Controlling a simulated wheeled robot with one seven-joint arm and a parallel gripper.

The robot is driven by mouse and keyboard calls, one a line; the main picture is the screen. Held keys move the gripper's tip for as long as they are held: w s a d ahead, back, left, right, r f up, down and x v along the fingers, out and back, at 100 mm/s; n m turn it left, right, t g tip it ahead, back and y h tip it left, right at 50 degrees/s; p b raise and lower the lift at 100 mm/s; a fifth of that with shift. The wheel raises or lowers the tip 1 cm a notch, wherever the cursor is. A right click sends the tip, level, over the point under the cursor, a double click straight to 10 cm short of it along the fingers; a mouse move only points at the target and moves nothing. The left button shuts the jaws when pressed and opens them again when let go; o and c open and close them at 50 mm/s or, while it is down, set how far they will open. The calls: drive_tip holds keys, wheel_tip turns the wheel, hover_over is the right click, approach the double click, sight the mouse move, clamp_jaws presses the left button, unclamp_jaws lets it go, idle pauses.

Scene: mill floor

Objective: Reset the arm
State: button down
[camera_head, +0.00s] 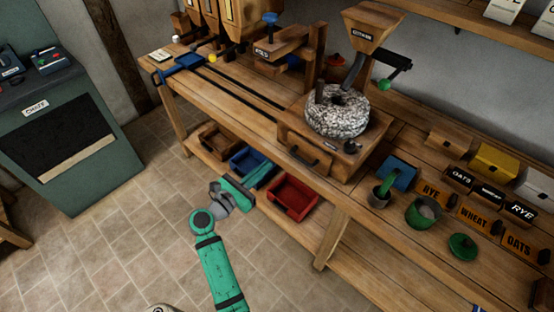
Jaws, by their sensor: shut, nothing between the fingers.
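My green arm (217,268) reaches up from the bottom of the head view, over the tiled floor. It bends at a dark round joint, and a grey wrist part leads to my gripper (248,201). My gripper is shut and empty. It is in front of the lower shelf of the bench, close to the blue tray and the red tray in the picture. I cannot tell whether it touches either tray. The fingertips are small and partly hard to make out.
A wooden bench (232,99) carries a stone mill (337,111), a green pot (422,212) and label blocks. Its lower shelf holds a blue tray (246,160) and a red tray (292,197). A green cabinet (62,133) stands at left. The tiled floor (110,245) between is clear.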

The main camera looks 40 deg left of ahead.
drive_tip(key=shift+s+d, duration=0.15)
drive_tip(key=shift+s, duration=0.9)
drive_tip(key=shift+s+d, duration=0.15)
drive_tip(key=shift+s, duration=0.9)
drive_tip(key=d+f+m+g+y, duration=0.1)
drive_tip(key=d+f+m+g, duration=0.25)
drive_tip(key=d+f, duration=0.75)
drive_tip(key=s+d+f+m+g+y, duration=0.2)
drive_tip(key=s+d+f+m, duration=0.5)
drive_tip(key=d+m, duration=0.4)
drive_tip(key=s+d+r+m+t+h, duration=0.2)
drive_tip(key=s+d+r+m+t, duration=0.1)
drive_tip(key=s+d+r+m, duration=1.3)
drive_tip(key=s+d+m, duration=0.1)
drive_tip(key=m, duration=0.4)
drive_tip(key=shift+d+h, duration=0.3)
